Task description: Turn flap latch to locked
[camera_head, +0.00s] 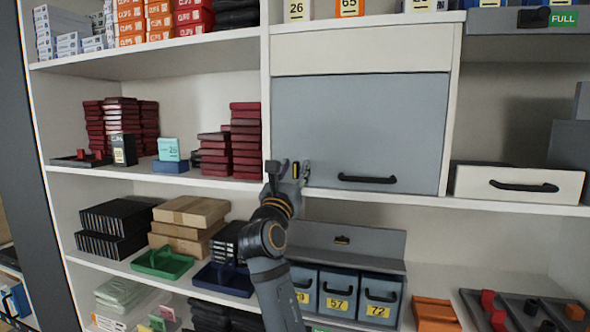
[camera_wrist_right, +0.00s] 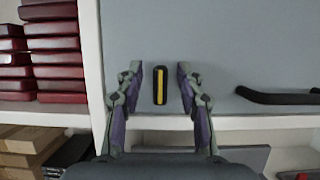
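The grey flap (camera_head: 360,125) is closed over the middle compartment, with a black bar handle (camera_head: 366,179) low on it. The flap latch (camera_wrist_right: 160,85) is a small black upright bar with a yellow stripe, near the flap's lower left corner in the right wrist view. In the head view the latch (camera_head: 296,170) is partly hidden by my gripper. My right gripper (camera_head: 289,168) is open, with one finger on each side of the latch. The wrist view shows gaps between the latch and both fingers. My left gripper is not in view.
Stacked dark red boxes (camera_head: 246,140) stand on the shelf left of the flap. Below are a green tray (camera_head: 162,262), numbered grey drawers (camera_head: 338,293) and a lower grey panel (camera_head: 360,241). A white drawer (camera_head: 518,184) is at the right.

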